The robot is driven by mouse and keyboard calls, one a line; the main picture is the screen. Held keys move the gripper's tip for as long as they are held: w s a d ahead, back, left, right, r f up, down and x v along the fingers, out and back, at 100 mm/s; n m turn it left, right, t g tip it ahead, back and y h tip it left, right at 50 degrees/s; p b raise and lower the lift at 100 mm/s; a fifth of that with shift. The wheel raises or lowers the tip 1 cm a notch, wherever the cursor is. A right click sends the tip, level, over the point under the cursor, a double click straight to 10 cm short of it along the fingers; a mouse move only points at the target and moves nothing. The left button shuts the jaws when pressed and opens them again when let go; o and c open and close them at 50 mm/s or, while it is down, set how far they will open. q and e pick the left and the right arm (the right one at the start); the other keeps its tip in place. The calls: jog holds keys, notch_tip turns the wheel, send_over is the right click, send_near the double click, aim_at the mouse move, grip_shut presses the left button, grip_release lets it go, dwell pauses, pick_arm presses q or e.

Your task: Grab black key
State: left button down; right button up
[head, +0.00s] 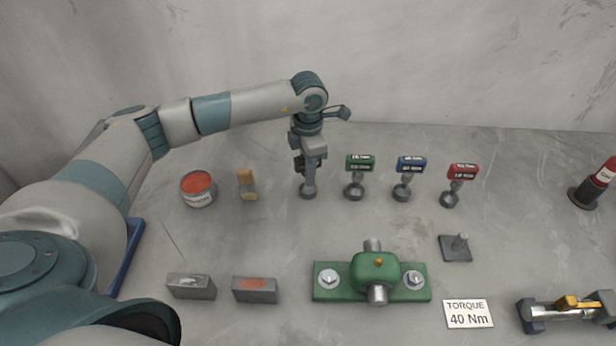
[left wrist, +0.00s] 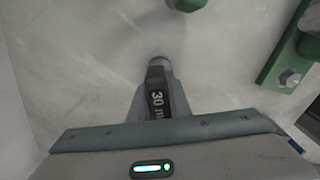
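The black key (head: 309,186) stands upright on the table at the left end of a row of keys, its round socket end down. My left gripper (head: 308,160) is above it, pointing down, with its fingers at the key's head. In the left wrist view the black key's label reading "30 m" (left wrist: 157,95) shows close between the two grey fingers of the left gripper (left wrist: 160,103). The fingers appear shut on it. Much of the key's head is hidden by the gripper in the head view. My right gripper is not in view.
Green (head: 355,188), blue (head: 403,188) and red (head: 450,197) keys stand to the right. An orange-topped can (head: 199,199) and a wooden-looking block (head: 247,185) are to the left. A green bolted fixture (head: 327,281) and two grey blocks (head: 191,287) lie nearer.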

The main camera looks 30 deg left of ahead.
pick_arm(q)
jog(key=shift+w+r, duration=0.1)
jog(key=shift+r, duration=0.1)
jog(key=shift+r+b, duration=0.65)
jog(key=shift+b, duration=0.05)
jog(key=shift+d+r+b, duration=0.2)
jog(key=shift+r+b, duration=0.55)
jog(key=shift+r, duration=0.45)
jog(key=s+d+r+b, duration=0.1)
jog(key=d+r+b, duration=0.3)
jog(key=d+r, duration=0.3)
jog(key=d, duration=0.4)
jog(key=shift+d, duration=0.15)
jog(key=shift+s+f, duration=0.1)
jog(key=shift+s, duration=0.05)
